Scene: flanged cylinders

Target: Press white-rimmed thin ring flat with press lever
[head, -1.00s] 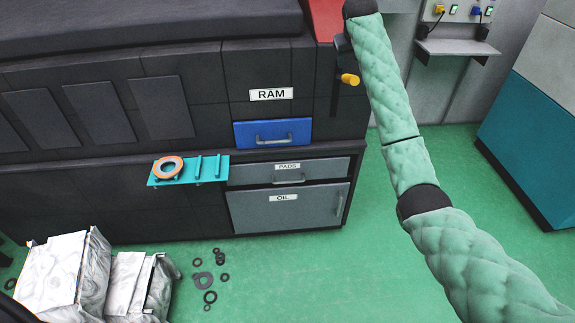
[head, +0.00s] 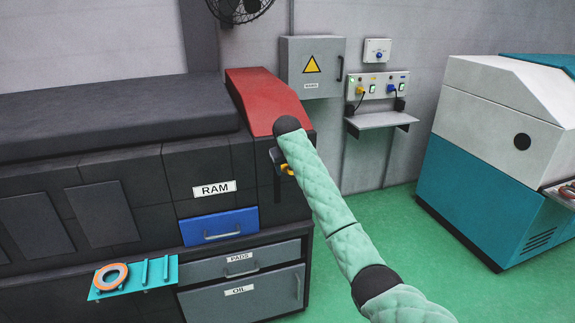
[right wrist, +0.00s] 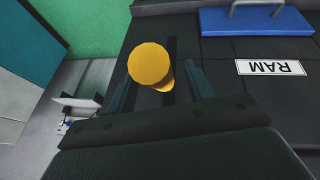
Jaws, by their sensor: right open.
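The press lever's yellow knob (head: 288,169) stands out from a dark vertical slot at the right end of the black machine. My right gripper (head: 281,164) is at the knob, partly hidden by my arm. In the right wrist view the knob (right wrist: 150,66) lies between the two open fingers (right wrist: 158,90), with gaps visible on both sides. An orange ring with a pale rim (head: 98,281) lies on a teal peg plate (head: 155,279) at the machine's lower front, far left of the lever. My left gripper is out of view.
A blue drawer (head: 219,225) under the RAM label and grey PADS (head: 214,267) and OIL (head: 230,304) drawers are shut. A red sloped cover (head: 265,100) sits above the lever. Green floor (head: 390,235) is clear right of the machine.

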